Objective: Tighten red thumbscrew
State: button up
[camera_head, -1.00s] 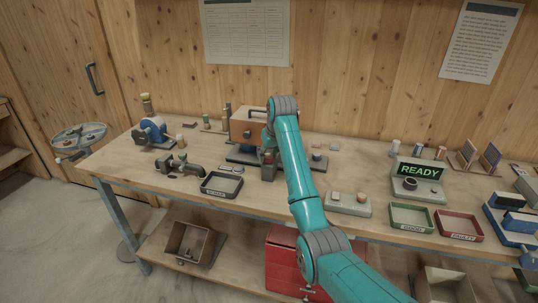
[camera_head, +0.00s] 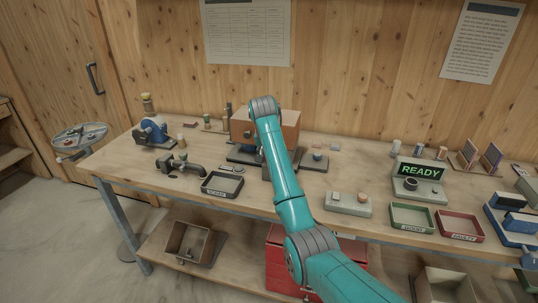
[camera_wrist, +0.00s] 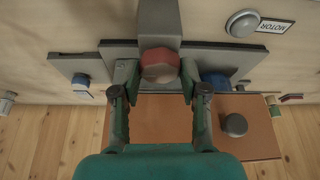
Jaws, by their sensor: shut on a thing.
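The red thumbscrew (camera_wrist: 160,65) shows in the wrist view as a red, faceted head in front of a grey block. My gripper (camera_wrist: 158,75) has one finger on each side of the head, and its tips are shut on it. In the head view my teal arm hides the gripper and the thumbscrew. The orange-brown mixer box (camera_head: 290,124) stands behind my arm there. Its orange-brown face (camera_wrist: 150,120) also shows in the wrist view, with a dark round knob (camera_wrist: 234,125) on it.
A blue part (camera_wrist: 215,81) is close to the right finger. A grey button (camera_wrist: 242,22) sits beside a MOTOR label (camera_wrist: 276,26). On the bench, a black tray (camera_head: 222,185) lies left of my arm, and a green tray (camera_head: 411,217) and red tray (camera_head: 459,225) lie right.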

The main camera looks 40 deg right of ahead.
dwell(0.3)
jog(key=o, duration=1.1)
jog(key=shift+o, duration=0.2)
jog(key=v, duration=0.7)
jog(key=shift+r, duration=0.25)
jog(key=shift+a, duration=0.1)
